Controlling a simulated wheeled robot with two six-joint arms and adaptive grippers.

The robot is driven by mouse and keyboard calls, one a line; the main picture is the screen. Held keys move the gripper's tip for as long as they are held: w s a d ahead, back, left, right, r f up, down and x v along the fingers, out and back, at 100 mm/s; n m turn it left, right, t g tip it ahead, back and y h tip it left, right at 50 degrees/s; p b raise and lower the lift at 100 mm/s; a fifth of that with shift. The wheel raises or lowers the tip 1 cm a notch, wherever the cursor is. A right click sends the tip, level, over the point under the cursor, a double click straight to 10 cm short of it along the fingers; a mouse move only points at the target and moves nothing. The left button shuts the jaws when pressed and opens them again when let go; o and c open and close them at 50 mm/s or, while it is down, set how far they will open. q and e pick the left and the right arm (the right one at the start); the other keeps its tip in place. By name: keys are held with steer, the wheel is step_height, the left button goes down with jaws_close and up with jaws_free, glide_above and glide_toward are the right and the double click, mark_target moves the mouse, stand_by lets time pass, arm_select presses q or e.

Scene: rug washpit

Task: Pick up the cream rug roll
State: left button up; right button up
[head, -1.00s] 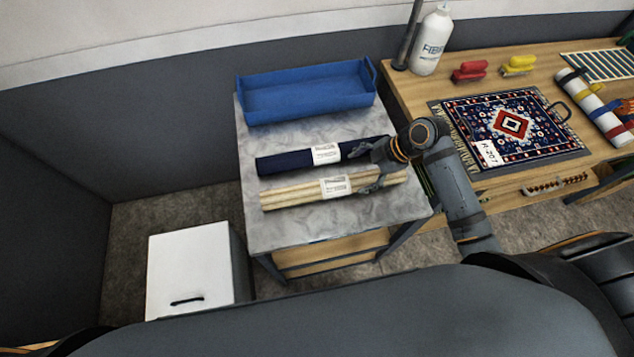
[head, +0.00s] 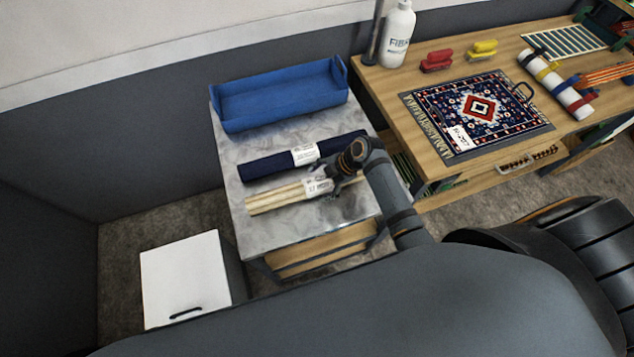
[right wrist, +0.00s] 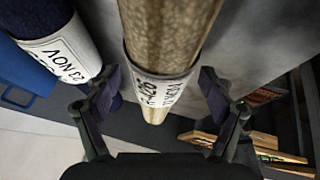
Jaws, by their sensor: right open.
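The cream rug roll (head: 275,199) lies on the grey marbled table top (head: 287,230), in front of the navy roll, with a white label (head: 318,187) around it. In the right wrist view the cream roll (right wrist: 168,32) runs between the spread fingers of my right gripper (right wrist: 160,88), with gaps on both sides. In the head view my right gripper (head: 332,181) is at the roll's right part, beside the label, and hides some of it. It is open. My left gripper is not in view.
The navy roll (head: 262,164) lies close behind the cream one and also shows in the wrist view (right wrist: 42,15). A blue tray (head: 285,110) stands at the table's back. A wooden bench (head: 400,92) with a patterned rug (head: 480,110) adjoins on the right.

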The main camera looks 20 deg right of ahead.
steer(key=shift+w+a+f, duration=0.1)
steer(key=c, duration=1.7)
steer(key=shift+r+b, duration=0.4)
steer(key=shift+r, duration=0.15)
steer(key=v, duration=0.2)
steer(key=w+b+v, duration=0.1)
steer(key=v, duration=0.2)
steer(key=b+v, duration=0.1)
steer(key=v, duration=0.2)
steer(key=shift+w+d+r, duration=0.1)
steer(key=shift+w+d, duration=0.1)
steer(key=shift+d, duration=0.3)
steer(key=d+r+b, duration=0.2)
steer(key=d+r, duration=0.3)
steer(key=d, duration=0.4)
steer(key=shift+s+d, duration=0.15)
steer(key=shift+s, duration=0.15)
